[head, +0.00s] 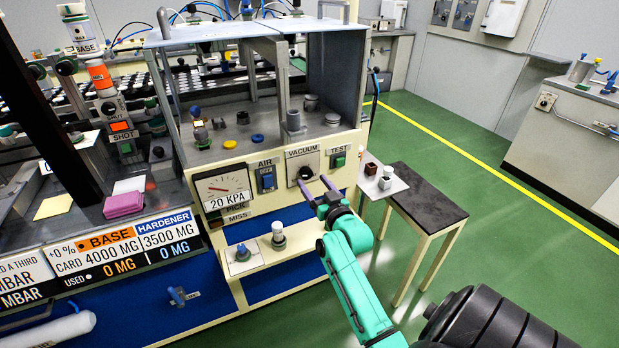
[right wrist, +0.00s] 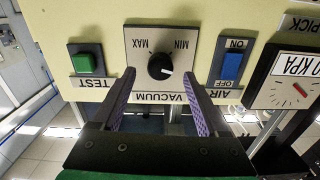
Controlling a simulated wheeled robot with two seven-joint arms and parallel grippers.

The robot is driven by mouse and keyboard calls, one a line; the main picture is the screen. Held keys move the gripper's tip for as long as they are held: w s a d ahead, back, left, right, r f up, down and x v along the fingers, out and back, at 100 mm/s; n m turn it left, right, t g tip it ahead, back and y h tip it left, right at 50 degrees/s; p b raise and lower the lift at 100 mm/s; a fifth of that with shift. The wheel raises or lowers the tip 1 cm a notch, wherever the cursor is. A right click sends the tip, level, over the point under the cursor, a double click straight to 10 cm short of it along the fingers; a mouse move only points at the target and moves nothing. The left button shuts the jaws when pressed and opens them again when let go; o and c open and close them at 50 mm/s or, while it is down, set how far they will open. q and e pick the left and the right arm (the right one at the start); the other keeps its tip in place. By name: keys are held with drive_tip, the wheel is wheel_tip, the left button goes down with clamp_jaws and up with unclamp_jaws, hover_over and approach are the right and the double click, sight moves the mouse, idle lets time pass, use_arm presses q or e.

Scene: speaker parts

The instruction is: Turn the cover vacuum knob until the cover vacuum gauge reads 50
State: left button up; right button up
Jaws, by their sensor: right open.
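The vacuum knob (head: 305,173) is a round black dial on a light plate marked VACUUM on the cream front panel. In the right wrist view the panel appears upside down, and the knob (right wrist: 158,65) has a white mark pointing to the lower right, with MIN and MAX above it. The gauge (head: 222,187) is left of the knob, with a red needle and a 20 KPA readout; part of it shows in the right wrist view (right wrist: 293,88). My right gripper (head: 317,188) is open just in front of the knob, its purple fingers to either side below it, apparently not touching it.
The blue AIR switch (head: 267,180) and green TEST button (head: 338,161) flank the knob plate. A small shelf (head: 245,261) with fittings juts out below the gauge. A dark-topped side table (head: 428,205) stands to the right. Green floor is open beyond it.

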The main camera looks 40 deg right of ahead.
sight(307, 176)
drive_tip(key=x, duration=0.3)
drive_tip(key=shift+w, duration=0.15)
clamp_jaws()
drive_tip(key=shift+m, duration=0.3)
drive_tip(key=m+p, duration=0.2)
drive_tip(key=shift+r+m, duration=0.1)
drive_tip(key=shift+m, duration=0.2)
drive_tip(key=m+p, duration=0.1)
drive_tip(key=m, duration=0.3)
drive_tip(key=shift+m+p, duration=0.3)
drive_tip(key=shift+p, duration=0.1)
drive_tip(key=m+p, duration=0.1)
drive_tip(key=m, duration=0.3)
drive_tip(key=shift+m, duration=0.3)
drive_tip(key=m, duration=0.5)
drive_tip(key=shift+p, duration=0.3)
drive_tip(key=shift+m, duration=0.3)
